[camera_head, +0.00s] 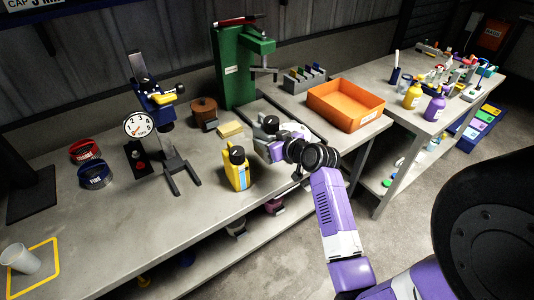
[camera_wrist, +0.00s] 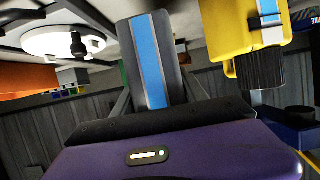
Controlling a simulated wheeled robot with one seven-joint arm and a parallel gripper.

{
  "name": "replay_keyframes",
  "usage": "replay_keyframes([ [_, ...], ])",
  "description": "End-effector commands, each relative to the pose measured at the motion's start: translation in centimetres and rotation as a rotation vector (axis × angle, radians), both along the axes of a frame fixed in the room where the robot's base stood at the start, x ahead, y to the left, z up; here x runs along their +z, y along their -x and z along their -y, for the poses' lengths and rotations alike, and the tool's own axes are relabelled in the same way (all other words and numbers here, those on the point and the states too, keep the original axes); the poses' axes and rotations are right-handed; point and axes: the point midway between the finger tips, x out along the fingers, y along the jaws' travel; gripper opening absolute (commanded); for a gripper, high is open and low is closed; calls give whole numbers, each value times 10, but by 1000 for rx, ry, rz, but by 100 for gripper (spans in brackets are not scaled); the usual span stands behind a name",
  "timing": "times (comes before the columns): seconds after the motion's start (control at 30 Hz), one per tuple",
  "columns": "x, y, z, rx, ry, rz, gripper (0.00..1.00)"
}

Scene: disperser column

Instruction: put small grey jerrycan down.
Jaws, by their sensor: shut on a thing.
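The small grey jerrycan (camera_head: 261,136) with its dark cap is at my gripper (camera_head: 271,146), over the bench behind the yellow jerrycan. In the wrist view its grey side with a blue stripe (camera_wrist: 150,60) stands out beyond my dark palm. My gripper is shut on it; the fingertips are largely hidden. I cannot tell whether its base touches the bench.
A yellow jerrycan (camera_head: 237,172) with a black cap stands close by at the left; it also shows in the wrist view (camera_wrist: 228,30). A green column stand (camera_head: 233,70) is behind. An orange tray (camera_head: 345,104) is to the right. The bench front-left (camera_head: 130,240) is clear.

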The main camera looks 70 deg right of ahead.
Motion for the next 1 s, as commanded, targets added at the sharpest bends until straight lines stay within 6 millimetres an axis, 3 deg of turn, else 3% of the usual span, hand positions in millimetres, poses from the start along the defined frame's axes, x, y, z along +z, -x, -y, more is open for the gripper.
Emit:
replay_keyframes([
  [0.27, -23, -1, 0, 0, 2, 3, 0],
  [0.53, -58, 0, 1, -1, 1, 2, 0],
  [1.0, -66, -1, 0, 0, 3, 4, 0],
])
